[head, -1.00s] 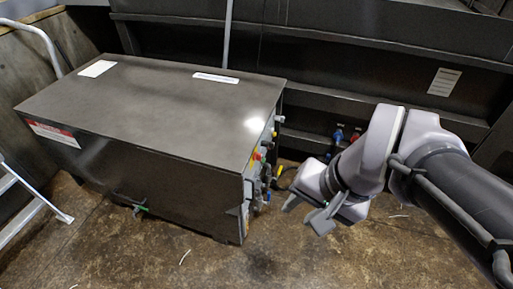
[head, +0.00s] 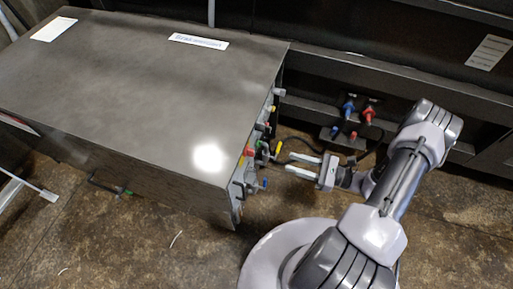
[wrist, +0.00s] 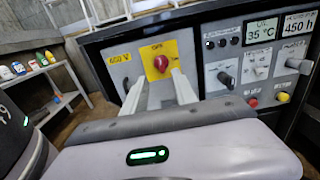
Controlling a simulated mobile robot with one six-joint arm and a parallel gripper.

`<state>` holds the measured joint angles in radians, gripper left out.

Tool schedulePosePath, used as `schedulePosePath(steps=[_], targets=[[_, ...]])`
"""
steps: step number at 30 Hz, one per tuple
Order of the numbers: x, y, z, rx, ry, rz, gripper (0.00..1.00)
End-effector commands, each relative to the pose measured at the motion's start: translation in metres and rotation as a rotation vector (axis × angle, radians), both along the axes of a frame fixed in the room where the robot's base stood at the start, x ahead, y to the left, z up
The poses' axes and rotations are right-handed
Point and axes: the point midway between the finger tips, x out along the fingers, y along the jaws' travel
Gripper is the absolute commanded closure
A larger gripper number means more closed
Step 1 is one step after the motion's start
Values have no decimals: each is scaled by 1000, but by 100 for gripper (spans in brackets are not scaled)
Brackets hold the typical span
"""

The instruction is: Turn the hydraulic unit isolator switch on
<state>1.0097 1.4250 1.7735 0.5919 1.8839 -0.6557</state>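The hydraulic unit (head: 140,85) is a dark cabinet with its control panel on the right side, seen nearly edge-on in the head view. In the wrist view the isolator switch (wrist: 161,63) is a red rotary knob on a yellow plate (wrist: 180,46). Small lettering above the knob seems to read OFF; the knob's exact angle is hard to tell. My gripper (head: 289,162) points at the panel from the right. In the wrist view my gripper (wrist: 158,80) is open, its two fingers apart below the knob and nothing between them. Contact with the panel cannot be told.
Red and blue fittings (head: 348,110) sit on the back wall. A shelf with bottles (wrist: 40,75) stands left in the wrist view. Floor in front is clear.

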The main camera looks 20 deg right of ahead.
Motion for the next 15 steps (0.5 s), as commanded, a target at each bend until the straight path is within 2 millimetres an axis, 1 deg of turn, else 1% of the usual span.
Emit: schedulePosePath(steps=[1,3,6,9,12,15], targets=[[8,14,-3,1,1,8,66],[21,32,-3,0,2,9,66],[39,57,-4,0,1,10,66],[55,78,-3,-1,1,8,66],[66,93,-2,-1,1,7,66],[72,101,-2,-1,2,5,66]])
